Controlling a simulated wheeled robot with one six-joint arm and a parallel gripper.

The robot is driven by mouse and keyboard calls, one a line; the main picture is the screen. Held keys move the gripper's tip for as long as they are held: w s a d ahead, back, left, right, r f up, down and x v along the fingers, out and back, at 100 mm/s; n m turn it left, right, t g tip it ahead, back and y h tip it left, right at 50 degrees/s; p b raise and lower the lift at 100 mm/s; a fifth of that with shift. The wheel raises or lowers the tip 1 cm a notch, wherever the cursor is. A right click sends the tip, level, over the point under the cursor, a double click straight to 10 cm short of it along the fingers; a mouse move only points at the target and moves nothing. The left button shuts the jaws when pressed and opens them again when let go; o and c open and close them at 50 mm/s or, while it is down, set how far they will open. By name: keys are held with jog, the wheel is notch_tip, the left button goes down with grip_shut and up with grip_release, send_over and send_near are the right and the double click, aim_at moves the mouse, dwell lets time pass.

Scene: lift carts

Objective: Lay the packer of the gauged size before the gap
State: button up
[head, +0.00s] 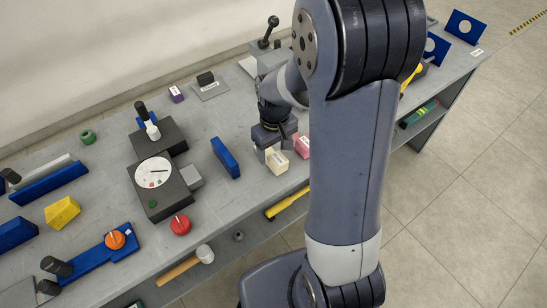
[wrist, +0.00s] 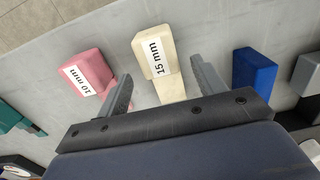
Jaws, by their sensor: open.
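A cream packer labelled 15 mm (wrist: 160,42) lies on the bench, centred between and just beyond my gripper's fingers in the wrist view. It also shows in the head view (head: 276,161). A pink packer labelled 10 mm (wrist: 84,66) lies to the left of the fingers, and in the head view (head: 302,147) to the right of the cream one. A purple labelled block (head: 176,93) lies farther back. I cannot tell which gap is meant.
A dark dial gauge (head: 143,190) stands left of my gripper, with a blue block (head: 225,157) between them, also in the wrist view (wrist: 253,72). Bare bench lies behind the blue block.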

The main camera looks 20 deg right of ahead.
aim_at(274, 154)
jog(key=shift+a+f, duration=0.1)
jog(key=shift+f, duration=1.4)
jog(key=c, duration=1.1)
